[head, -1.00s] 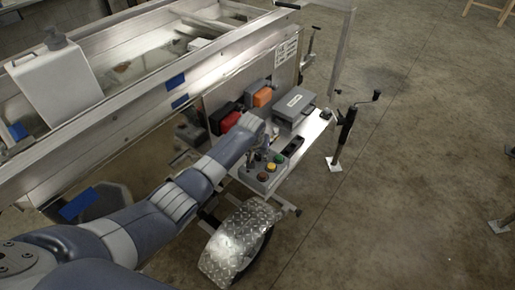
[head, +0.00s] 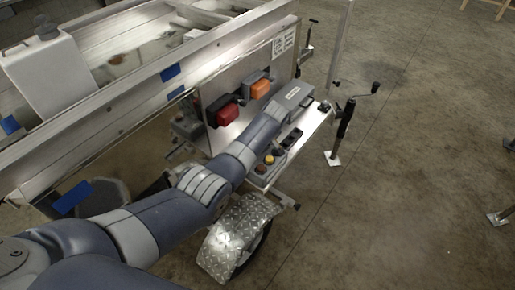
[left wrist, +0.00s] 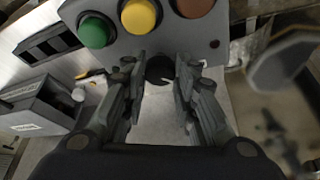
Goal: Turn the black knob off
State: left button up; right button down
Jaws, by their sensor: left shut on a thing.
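In the left wrist view, the black knob (left wrist: 159,67) is a dark round shape at the edge of a grey control box (left wrist: 225,20). My left gripper (left wrist: 160,78) has its two fingers on either side of the knob, shut on it. Green (left wrist: 95,31), yellow (left wrist: 139,14) and reddish (left wrist: 194,5) buttons sit on the same box beyond the fingers. In the head view, the control box (head: 263,180) stands on the trailer's side shelf, with its buttons partly visible. There my arm hides the knob and the left gripper. My right gripper is in no view.
A red lamp (head: 228,115) and an orange lamp (head: 261,89) are on the trailer panel beside my arm. A grey lidded box (head: 298,97) stands past my wrist. A diamond-plate fender (head: 235,235) lies below. Open floor is to the right.

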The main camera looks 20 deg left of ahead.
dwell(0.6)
pick_arm(q)
jog(key=o, duration=1)
jog(key=shift+o, duration=0.2)
jog(key=shift+r, duration=0.1)
jog(key=v, duration=1.1)
jog(key=shift+r, duration=0.4)
jog(key=shift+d, duration=0.1)
